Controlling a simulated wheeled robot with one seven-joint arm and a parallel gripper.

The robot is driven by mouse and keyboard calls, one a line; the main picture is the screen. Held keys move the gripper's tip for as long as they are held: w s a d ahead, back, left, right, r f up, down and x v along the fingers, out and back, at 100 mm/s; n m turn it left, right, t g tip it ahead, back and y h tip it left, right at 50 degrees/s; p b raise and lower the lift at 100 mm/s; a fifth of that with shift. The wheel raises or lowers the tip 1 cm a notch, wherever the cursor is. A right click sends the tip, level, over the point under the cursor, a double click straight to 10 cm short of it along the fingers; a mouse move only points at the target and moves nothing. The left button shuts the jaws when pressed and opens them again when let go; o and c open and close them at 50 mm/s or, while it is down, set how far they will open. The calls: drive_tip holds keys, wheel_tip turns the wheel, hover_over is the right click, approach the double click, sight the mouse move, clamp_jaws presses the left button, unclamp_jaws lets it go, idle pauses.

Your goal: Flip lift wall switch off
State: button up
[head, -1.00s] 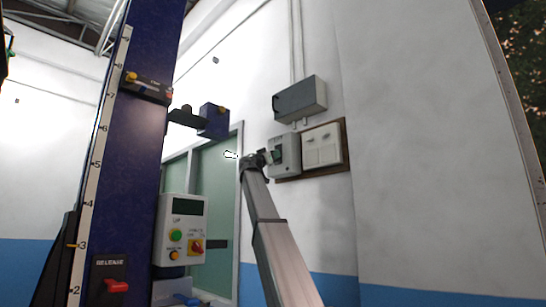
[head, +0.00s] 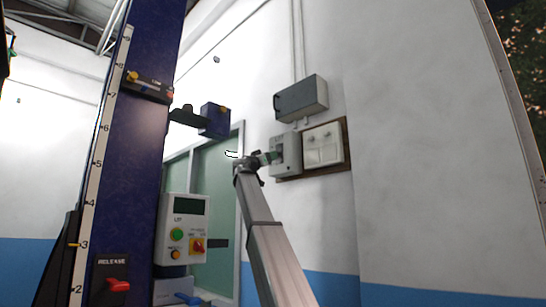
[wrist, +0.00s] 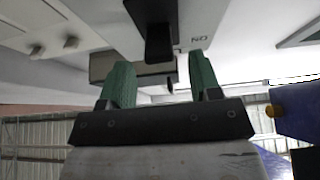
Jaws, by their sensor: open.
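The lift wall switch is a grey box (head: 291,147) on a brown board on the white wall. In the wrist view its black lever (wrist: 159,32) stands out from the pale box face, beside an upside-down "ON" mark. My gripper (head: 268,157) is at the left front of the switch box. In the wrist view its green fingers (wrist: 162,78) are apart with nothing held between them. The lever lies ahead of the gap between the fingers. Whether a finger touches it cannot be told. Part of the box face is hidden behind my gripper in the head view.
A white double switch plate (head: 323,146) is right of the box, and a grey box (head: 301,98) with conduits hangs above. The blue lift column (head: 135,150) with a control panel (head: 183,230) stands left. The wall at right is bare.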

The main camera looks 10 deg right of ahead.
drive_tip(key=v, duration=0.6)
drive_tip(key=shift+a+f, duration=0.2)
drive_tip(key=shift+s, duration=0.15)
drive_tip(key=w+d+f+n+g+y, duration=0.1)
drive_tip(key=w+d+f+n+y, duration=0.1)
drive_tip(key=f, duration=1.4)
drive_tip(key=w+d+f+n+g+y, duration=0.1)
drive_tip(key=w+d+f+n+y, duration=0.15)
drive_tip(key=f, duration=1.25)
drive_tip(key=w+d+f+n+g+y, duration=0.1)
drive_tip(key=d+f+n+y, duration=0.15)
drive_tip(key=f, duration=1.35)
drive_tip(key=s+d+f+n+g+y, duration=0.1)
drive_tip(key=s+f+y, duration=0.15)
drive_tip(key=f, duration=0.75)
drive_tip(key=s+d+f+g+y, duration=0.1)
drive_tip(key=s+f+g, duration=0.15)
drive_tip(key=f, duration=0.75)
drive_tip(key=s+d+f+n+y, duration=0.1)
drive_tip(key=s+f, duration=0.3)
drive_tip(key=f, duration=0.6)
drive_tip(key=s+a+f+n+g+y, duration=0.1)
drive_tip(key=s+f+g+y, duration=0.6)
drive_tip(key=s+f, duration=2.1)
drive_tip(key=shift+s+a+f+n, duration=0.2)
drive_tip(key=shift+a+f+n, duration=0.2)
drive_tip(key=shift+a+f, duration=0.35)
